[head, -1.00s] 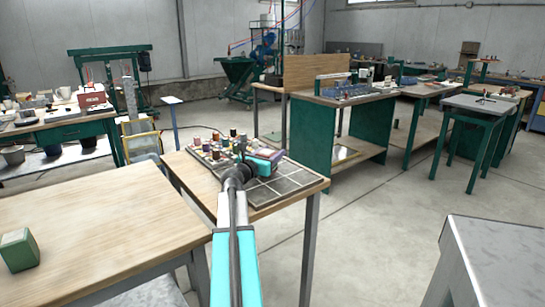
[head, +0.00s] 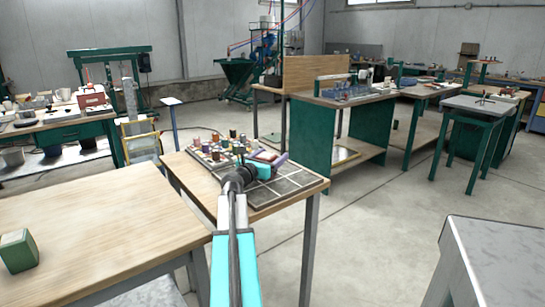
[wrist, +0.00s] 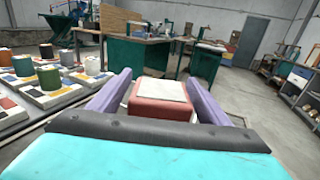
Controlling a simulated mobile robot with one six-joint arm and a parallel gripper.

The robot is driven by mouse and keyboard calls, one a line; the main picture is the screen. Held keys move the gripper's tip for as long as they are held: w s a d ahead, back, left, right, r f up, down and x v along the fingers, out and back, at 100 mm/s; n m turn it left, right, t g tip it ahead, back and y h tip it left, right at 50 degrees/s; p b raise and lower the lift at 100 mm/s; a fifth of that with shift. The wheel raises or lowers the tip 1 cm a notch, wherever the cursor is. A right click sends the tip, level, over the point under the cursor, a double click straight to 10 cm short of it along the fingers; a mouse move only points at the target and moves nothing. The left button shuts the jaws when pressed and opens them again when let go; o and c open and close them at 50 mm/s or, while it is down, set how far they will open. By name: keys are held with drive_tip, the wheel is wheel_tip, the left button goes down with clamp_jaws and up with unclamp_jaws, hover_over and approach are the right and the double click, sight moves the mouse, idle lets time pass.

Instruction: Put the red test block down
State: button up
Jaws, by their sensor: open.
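The red test block (wrist: 160,112), with a pale top, is between the two purple fingers of my gripper (wrist: 158,82) in the wrist view. The fingers are spread, with a visible gap beside the block on each side. In the head view my gripper (head: 270,160) is low over the dark gridded tray (head: 262,193), at its back part. The block (head: 265,155) shows there only as a small patch between the fingers. It seems to rest on the tray, but its underside is hidden.
Several spools and cups on a sectioned board (wrist: 55,92) stand close to the left of my gripper. A green block (head: 18,252) sits on the near wooden table (head: 90,225). Front tray cells are empty. A grey cabinet (head: 495,250) is at right.

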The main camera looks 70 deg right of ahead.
drive_tip(key=shift+w+a, duration=0.35)
drive_tip(key=shift+a, duration=1.6)
drive_tip(key=shift+w+a, duration=0.35)
drive_tip(key=shift+a, duration=1.65)
drive_tip(key=shift+w+a, duration=0.35)
drive_tip(key=shift+a, duration=1.6)
drive_tip(key=shift+r+p, duration=0.1)
drive_tip(key=shift+p, duration=0.25)
